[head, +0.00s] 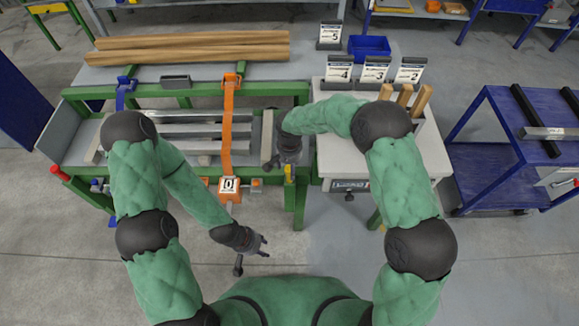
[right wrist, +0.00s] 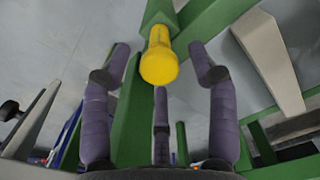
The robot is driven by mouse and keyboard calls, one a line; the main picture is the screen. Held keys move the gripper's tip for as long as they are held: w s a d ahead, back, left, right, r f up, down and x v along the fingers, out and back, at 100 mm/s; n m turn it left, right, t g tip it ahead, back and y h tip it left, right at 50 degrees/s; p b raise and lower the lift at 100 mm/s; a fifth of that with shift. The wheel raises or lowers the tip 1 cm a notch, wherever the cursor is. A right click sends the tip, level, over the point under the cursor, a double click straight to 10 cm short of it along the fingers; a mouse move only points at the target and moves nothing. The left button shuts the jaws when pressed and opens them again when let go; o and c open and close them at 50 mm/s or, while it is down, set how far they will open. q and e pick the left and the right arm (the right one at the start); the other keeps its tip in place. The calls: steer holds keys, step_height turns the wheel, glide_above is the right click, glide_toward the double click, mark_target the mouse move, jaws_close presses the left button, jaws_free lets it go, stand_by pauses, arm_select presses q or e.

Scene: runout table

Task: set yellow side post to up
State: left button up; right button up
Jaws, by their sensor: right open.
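The yellow side post (right wrist: 158,58) shows large in the right wrist view, its rounded end facing the camera and its far end at a green beam. In the head view a small yellow part of it (head: 290,173) shows just below my right gripper (head: 287,163). My right gripper is open, with its purple-grey fingers spread to both sides of the post and one below; I cannot tell whether any touches it. My left gripper (head: 252,256) hangs over the floor in front of the table, empty, its fingers apart.
The green-framed runout table (head: 200,88) carries grey bars and an orange arm (head: 228,125) with a scale block (head: 229,185). A white-topped bench (head: 345,160) stands close on the right. Long wooden beams (head: 190,46) lie at the back. A grey plate (right wrist: 268,55) is near the post.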

jaws_close()
step_height(320, 180, up, 20)
steer(key=p, duration=1)
steer(key=shift+f, duration=0.1)
jaws_free()
step_height(320, 180, up, 12)
steer(key=shift+s+f, duration=0.1)
stand_by(0.6)
